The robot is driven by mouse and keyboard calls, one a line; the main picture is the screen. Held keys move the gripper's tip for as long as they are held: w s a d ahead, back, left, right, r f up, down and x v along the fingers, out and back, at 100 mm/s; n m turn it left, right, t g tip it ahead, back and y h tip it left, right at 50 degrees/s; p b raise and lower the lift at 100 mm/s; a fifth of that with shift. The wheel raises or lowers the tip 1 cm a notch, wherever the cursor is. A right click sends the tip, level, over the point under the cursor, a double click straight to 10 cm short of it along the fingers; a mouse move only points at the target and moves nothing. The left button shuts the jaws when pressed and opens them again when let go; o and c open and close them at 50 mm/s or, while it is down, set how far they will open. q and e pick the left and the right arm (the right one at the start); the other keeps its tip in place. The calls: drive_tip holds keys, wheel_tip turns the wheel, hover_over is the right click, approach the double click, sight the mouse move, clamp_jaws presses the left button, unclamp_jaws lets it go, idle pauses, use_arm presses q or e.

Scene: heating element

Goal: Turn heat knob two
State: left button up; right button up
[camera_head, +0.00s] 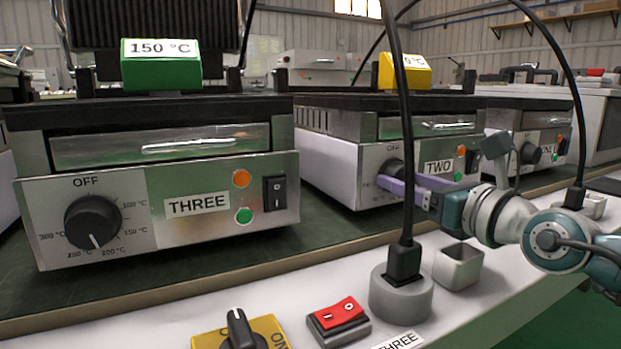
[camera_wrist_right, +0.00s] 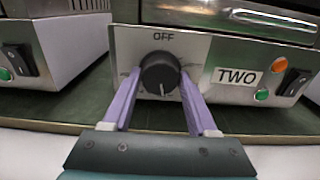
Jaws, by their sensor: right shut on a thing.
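Heat knob two (camera_head: 391,168) is a black dial on the front panel of the grill labelled TWO (camera_head: 438,168). In the right wrist view, heat knob two (camera_wrist_right: 160,72) has its white mark pointing down, away from the word OFF above it. My right gripper (camera_head: 396,182) reaches in from the right in the head view. Its purple fingers in the right wrist view (camera_wrist_right: 160,80) lie on the left and right sides of the knob and are shut on it. My left gripper is not in view.
Grill THREE (camera_head: 200,205) stands at left with its own knob (camera_head: 93,222). A black cable runs to a plug in a grey socket (camera_head: 400,298). A red switch (camera_head: 338,313), a yellow-plated knob (camera_head: 240,330) and a square holder (camera_head: 458,266) sit on the front ledge.

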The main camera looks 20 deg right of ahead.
drive_tip(key=c, duration=0.6)
drive_tip(key=n, duration=0.4)
drive_tip(key=shift+d+n, duration=0.1)
drive_tip(key=shift+n, duration=0.2)
drive_tip(key=o, duration=1.3)
drive_tip(key=shift+o, duration=0.2)
drive_tip(key=shift+s, duration=0.1)
drive_tip(key=shift+s+p, duration=0.3)
drive_tip(key=shift+p, duration=0.2)
drive_tip(key=s+p, duration=0.1)
drive_tip(key=s, duration=0.1)
drive_tip(key=s+p, duration=0.1)
drive_tip(key=s, duration=0.2)
drive_tip(key=s+p, duration=0.1)
drive_tip(key=s, duration=0.2)
drive_tip(key=shift+d, duration=0.35)
drive_tip(key=shift+s, duration=0.6)
